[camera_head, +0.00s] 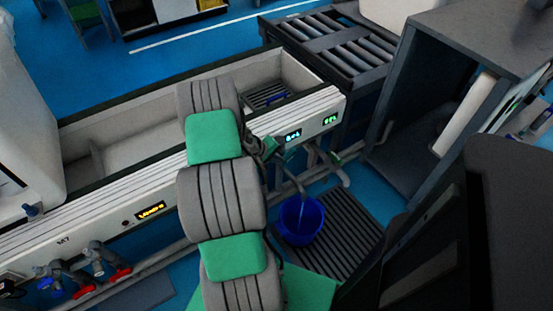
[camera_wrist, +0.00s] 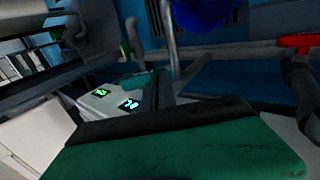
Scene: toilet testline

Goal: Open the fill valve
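My gripper (camera_head: 265,148) is at the front panel of the white testline, left of the first green display. Its dark fingers (camera_wrist: 158,90) show small in the wrist view. A green valve handle (camera_head: 271,145) lies right at the fingertips; it also shows in the wrist view (camera_wrist: 136,81). I cannot tell whether the fingers are closed on it. A second green handle (camera_head: 335,157) is on a pipe farther right, also in the wrist view (camera_wrist: 125,50). A red handle (camera_wrist: 300,42) sits on a pipe at the right. No label shows which valve is the fill valve.
A blue bucket (camera_head: 301,222) stands on a dark slatted grate (camera_head: 345,240) below the pipes, with a pale streak inside it. Red-handled (camera_head: 118,273) and blue-handled (camera_head: 48,284) valves are at the lower left. A grey cabinet (camera_head: 425,110) stands at the right.

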